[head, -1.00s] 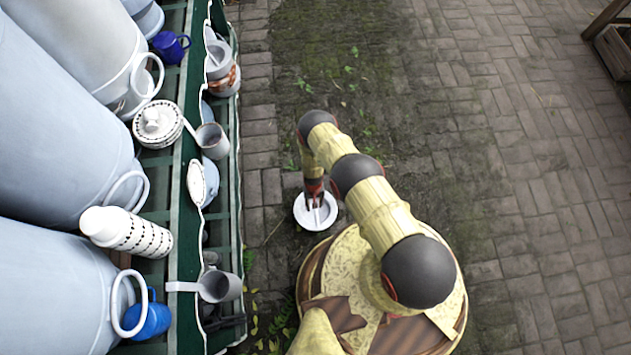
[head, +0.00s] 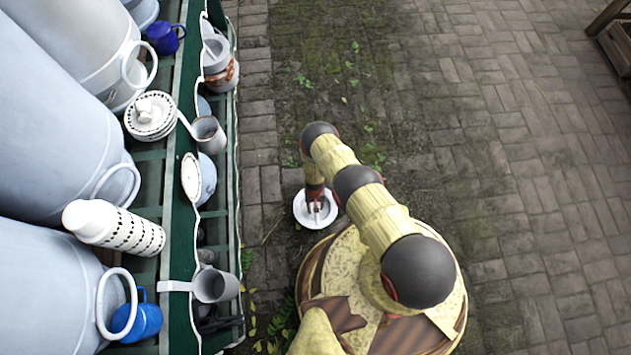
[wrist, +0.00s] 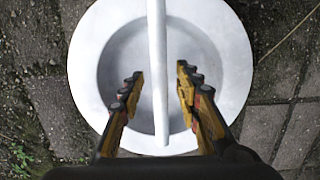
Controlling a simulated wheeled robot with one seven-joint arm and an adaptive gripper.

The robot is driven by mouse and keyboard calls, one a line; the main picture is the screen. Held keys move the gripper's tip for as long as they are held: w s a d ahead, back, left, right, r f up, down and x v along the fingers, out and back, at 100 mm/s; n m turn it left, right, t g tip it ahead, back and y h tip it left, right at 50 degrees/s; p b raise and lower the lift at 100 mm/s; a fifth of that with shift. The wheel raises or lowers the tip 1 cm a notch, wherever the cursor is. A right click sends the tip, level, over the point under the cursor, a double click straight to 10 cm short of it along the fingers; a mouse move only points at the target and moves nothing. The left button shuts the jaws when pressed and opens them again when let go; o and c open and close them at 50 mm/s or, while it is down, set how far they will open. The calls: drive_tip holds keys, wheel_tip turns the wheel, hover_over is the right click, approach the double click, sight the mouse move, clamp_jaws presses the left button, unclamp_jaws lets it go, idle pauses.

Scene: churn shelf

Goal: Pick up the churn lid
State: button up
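The churn lid (head: 303,217) is a round, white-grey lid lying on the ground between the shelf and my base. In the wrist view its wide rim (wrist: 86,61) surrounds a sunken middle, and a straight bar handle (wrist: 159,75) runs across it. My gripper (head: 314,207) is over the lid, pointing down. In the wrist view my gripper (wrist: 158,84) is open, with one finger on each side of the bar and a gap on both sides. Whether the fingertips touch the sunken surface cannot be told.
A green shelf (head: 182,225) at left holds large pale churns (head: 50,150), a spotted bottle (head: 115,227), blue mugs (head: 146,320) and hanging ladles (head: 210,286). Brick paving (head: 520,150) is clear to the right. A wooden crate (head: 615,45) stands at the far right.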

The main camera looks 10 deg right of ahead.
drive_tip(key=shift+c, duration=0.8)
clamp_jaws()
